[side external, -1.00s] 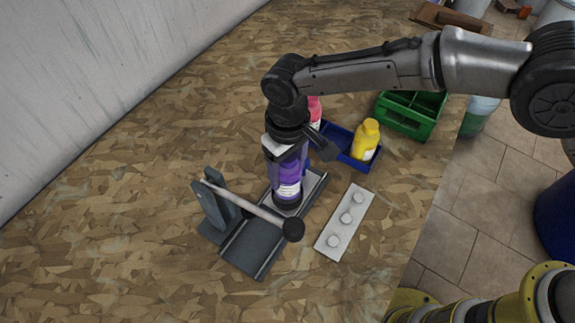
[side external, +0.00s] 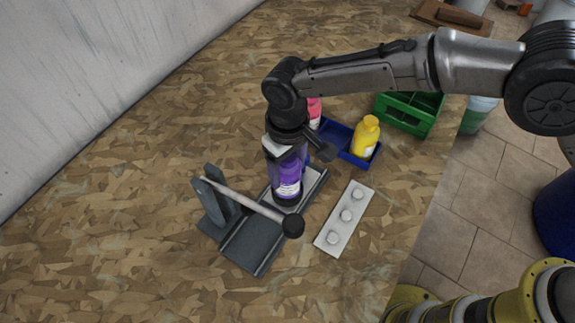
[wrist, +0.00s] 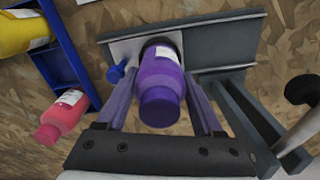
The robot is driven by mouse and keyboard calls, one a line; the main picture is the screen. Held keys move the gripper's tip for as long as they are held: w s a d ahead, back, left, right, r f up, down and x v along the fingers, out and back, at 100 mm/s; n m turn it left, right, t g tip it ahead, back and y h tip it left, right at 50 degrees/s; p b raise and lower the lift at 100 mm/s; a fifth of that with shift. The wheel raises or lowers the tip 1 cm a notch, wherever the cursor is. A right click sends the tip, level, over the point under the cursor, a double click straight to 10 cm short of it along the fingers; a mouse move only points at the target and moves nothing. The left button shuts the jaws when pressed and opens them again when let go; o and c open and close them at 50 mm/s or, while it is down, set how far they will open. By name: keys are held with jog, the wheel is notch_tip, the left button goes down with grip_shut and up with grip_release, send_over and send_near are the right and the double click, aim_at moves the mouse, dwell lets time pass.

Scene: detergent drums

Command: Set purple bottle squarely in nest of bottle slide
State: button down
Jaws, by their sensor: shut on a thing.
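The purple bottle (side external: 287,184) stands upright at the far end of the grey bottle slide (side external: 250,246), its base at the slide's bed. My gripper (wrist: 162,108) is shut on the purple bottle, with one finger on each side of it. In the wrist view the bottle (wrist: 160,82) shows its purple cap toward the camera, and the slide (wrist: 215,42) runs off to the right. A pale plate lies under the bottle there. The nest is mostly hidden behind the bottle, so I cannot tell whether the base is fully seated.
A lever with a black knob (side external: 292,225) crosses the slide close in front of the bottle. A white strip with round buttons (side external: 345,219) lies to the right. A blue tray (side external: 337,137) holds yellow (side external: 366,138) and pink (side external: 314,112) bottles. A green crate (side external: 409,112) stands behind.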

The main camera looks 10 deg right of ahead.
jog(key=shift+f, duration=0.1)
jog(key=shift+f, duration=0.85)
grip_release()
jog(key=shift+f, duration=0.1)
jog(key=shift+r, duration=3.8)
